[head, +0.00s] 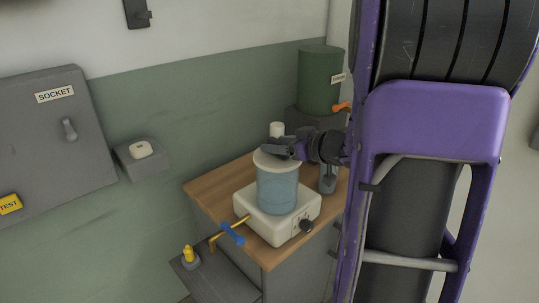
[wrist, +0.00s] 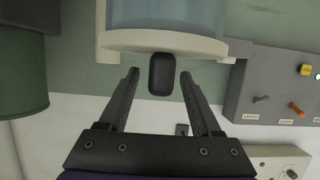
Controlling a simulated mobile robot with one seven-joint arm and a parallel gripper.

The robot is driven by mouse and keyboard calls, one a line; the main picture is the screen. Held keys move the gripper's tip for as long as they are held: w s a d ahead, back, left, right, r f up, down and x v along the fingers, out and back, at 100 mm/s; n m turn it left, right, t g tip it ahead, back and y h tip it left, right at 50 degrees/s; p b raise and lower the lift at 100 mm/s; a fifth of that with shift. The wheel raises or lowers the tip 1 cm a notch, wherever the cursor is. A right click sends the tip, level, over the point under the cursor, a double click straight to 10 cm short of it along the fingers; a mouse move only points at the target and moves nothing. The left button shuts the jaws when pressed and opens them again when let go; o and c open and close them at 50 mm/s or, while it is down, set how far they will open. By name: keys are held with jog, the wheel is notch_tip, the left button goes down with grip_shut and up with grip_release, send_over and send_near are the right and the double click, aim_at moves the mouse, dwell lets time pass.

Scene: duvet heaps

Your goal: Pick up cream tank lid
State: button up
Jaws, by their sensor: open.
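The cream tank lid (head: 268,162) sits on top of a bluish see-through tank (head: 277,190), which stands on a cream box (head: 245,207). In the wrist view, which looks upside down, the lid (wrist: 140,43) has a dark rounded knob (wrist: 162,85) standing out from it. My gripper (wrist: 160,74) is open, with one finger on each side of the knob and a visible gap on both sides. In the head view my gripper (head: 282,149) is just above the lid and covers the knob and part of the lid.
The box stands on a wooden-topped cabinet (head: 212,187). A grey bottle-like thing (head: 328,181) is close on the right, a white cylinder (head: 277,129) behind. A green drum (head: 318,82) stands at the back. A yellow pipe with a blue handle (head: 232,234) sticks out in front.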

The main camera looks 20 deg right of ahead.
jog(key=shift+w, duration=0.15)
jog(key=shift+c, duration=0.3)
grip_shut()
